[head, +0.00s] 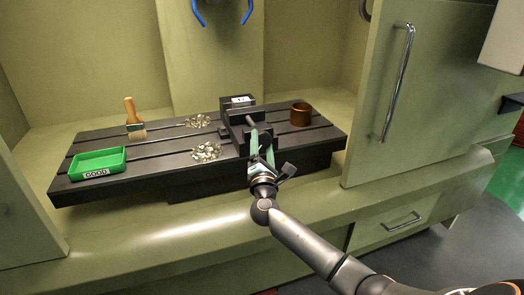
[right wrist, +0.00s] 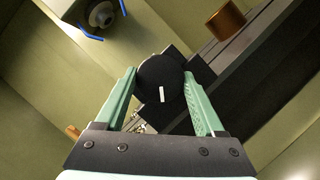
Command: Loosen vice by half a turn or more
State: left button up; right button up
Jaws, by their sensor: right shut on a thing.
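The dark vice (head: 236,118) stands on the slotted table, right of its middle, with a small white label on its back block. In the right wrist view its round black knob (right wrist: 157,92) has a white line mark pointing roughly down the picture. My right gripper (head: 261,146) is at the front of the vice. Its green fingers (right wrist: 161,88) lie on either side of the knob and are shut on it. In the head view the gripper partly hides the knob. My left gripper is in neither view.
A green tray (head: 97,164) labelled GOOD, a brush (head: 134,120) and two piles of metal chips (head: 206,152) lie left of the vice. A copper-coloured cylinder (head: 300,114) stands right. Blue nozzles (head: 249,12) hang above. A cabinet door with handle (head: 398,82) is at right.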

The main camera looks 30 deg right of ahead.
jog(key=n+t+y+b, duration=0.1)
jog(key=n, duration=0.2)
jog(key=shift+d+f+n, duration=0.1)
jog(key=shift+f+n, duration=0.05)
jog(key=shift+n, duration=0.25)
jog(key=n+t+y+b, duration=0.1)
jog(key=n, duration=0.2)
jog(key=shift+d+n+t, duration=0.1)
jog(key=shift+n+t, duration=0.2)
jog(key=shift+t, duration=0.1)
jog(key=n+y+b, duration=0.1)
jog(key=n, duration=0.1)
jog(key=shift+n+t+y, duration=0.3)
jog(key=shift+n, duration=0.1)
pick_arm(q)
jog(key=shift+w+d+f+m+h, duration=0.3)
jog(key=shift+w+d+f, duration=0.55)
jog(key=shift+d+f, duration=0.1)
pick_arm(e)
jog(key=shift+n+y, duration=0.3)
jog(key=shift+n, duration=0.5)
pick_arm(q)
jog(key=shift+b, duration=0.3)
pick_arm(e)
jog(key=shift+n+t, duration=0.3)
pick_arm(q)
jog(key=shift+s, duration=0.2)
pick_arm(e)
jog(key=shift+r, duration=0.2)
